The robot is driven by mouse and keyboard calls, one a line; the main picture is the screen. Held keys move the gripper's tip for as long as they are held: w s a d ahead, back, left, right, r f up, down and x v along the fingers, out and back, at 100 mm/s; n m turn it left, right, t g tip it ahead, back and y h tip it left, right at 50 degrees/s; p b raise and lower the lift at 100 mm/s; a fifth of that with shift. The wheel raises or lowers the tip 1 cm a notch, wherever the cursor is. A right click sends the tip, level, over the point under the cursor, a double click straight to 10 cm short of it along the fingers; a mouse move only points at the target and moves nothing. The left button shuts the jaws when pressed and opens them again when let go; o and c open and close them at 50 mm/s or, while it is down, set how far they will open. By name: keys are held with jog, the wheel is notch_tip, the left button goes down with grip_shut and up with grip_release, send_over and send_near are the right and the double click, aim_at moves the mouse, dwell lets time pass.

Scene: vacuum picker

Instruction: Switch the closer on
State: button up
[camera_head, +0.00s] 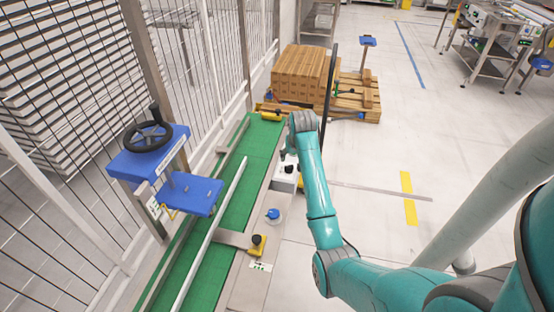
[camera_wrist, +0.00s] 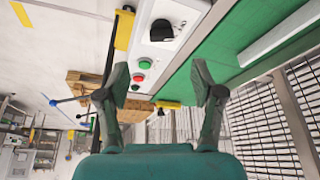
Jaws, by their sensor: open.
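A pale control box (camera_head: 287,178) stands on the side rail of the green conveyor (camera_head: 231,195). No label that reads "closer" is legible. My gripper (camera_wrist: 162,78) is open and empty, its two fingers spread, with the buttons showing to the left between the fingers. In the head view my wrist hangs over the control box and hides part of it, and the fingertips are hard to make out.
A blue stand with a black handwheel (camera_head: 148,136) is left of the conveyor, beside a mesh fence (camera_head: 90,110). A blue round button (camera_head: 273,214) and a yellow-black piece (camera_head: 257,244) sit on the near rail. Boxes (camera_head: 300,72) stand on a pallet behind. Floor to the right is mostly clear.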

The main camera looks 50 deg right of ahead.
aim_at(289, 166)
jog(key=x, duration=1)
jog(key=shift+w+d+f, duration=0.25)
jog(key=shift+w, duration=0.2)
jog(key=c, duration=1.1)
